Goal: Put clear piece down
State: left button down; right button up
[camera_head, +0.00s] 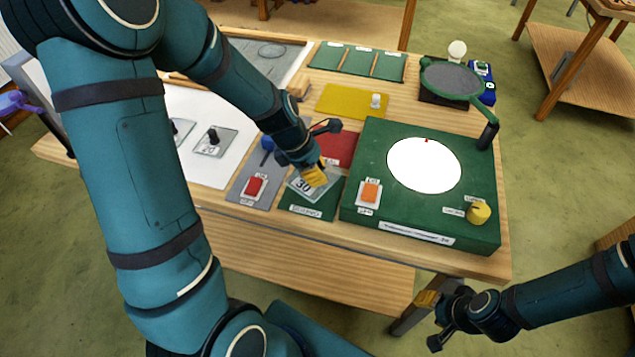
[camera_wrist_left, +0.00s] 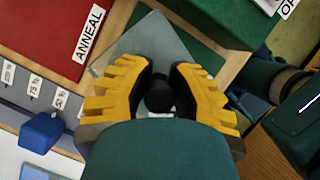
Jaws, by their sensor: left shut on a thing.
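The clear piece (camera_head: 297,194) is a square glass plate marked 30. My left gripper (camera_head: 311,172) is shut on its black knob (camera_wrist_left: 158,96), with a yellow finger on each side in the left wrist view (camera_wrist_left: 158,88). The plate (camera_wrist_left: 178,42) is over the front green mat (camera_head: 318,208), turned relative to the mat and reaching past its edge. I cannot tell whether it touches the mat. My right gripper (camera_head: 432,320) is off the table's front edge, away from the piece; its finger opening is unclear.
The green box with a round white light (camera_head: 424,165) stands right of the mat. The red ANNEAL mat (camera_head: 338,148) lies behind. Left are a grey strip with a red button (camera_head: 254,187) and a white sheet (camera_head: 180,105) bearing other glass pieces. A magnifier (camera_head: 450,80) stands at the back right.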

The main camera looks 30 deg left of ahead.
pick_arm(q)
jog(key=shift+f+b, duration=0.6)
jog(key=shift+f, duration=1.15)
jog(key=shift+f, duration=0.2)
jog(key=c, duration=0.9)
grip_release()
jog(key=shift+r, duration=0.1)
jog(key=shift+r, duration=0.25)
jog(key=p+v, duration=0.3)
jog(key=v, duration=0.8)
jog(key=shift+a+r+p, duration=0.15)
jog(key=shift+r+p, duration=0.2)
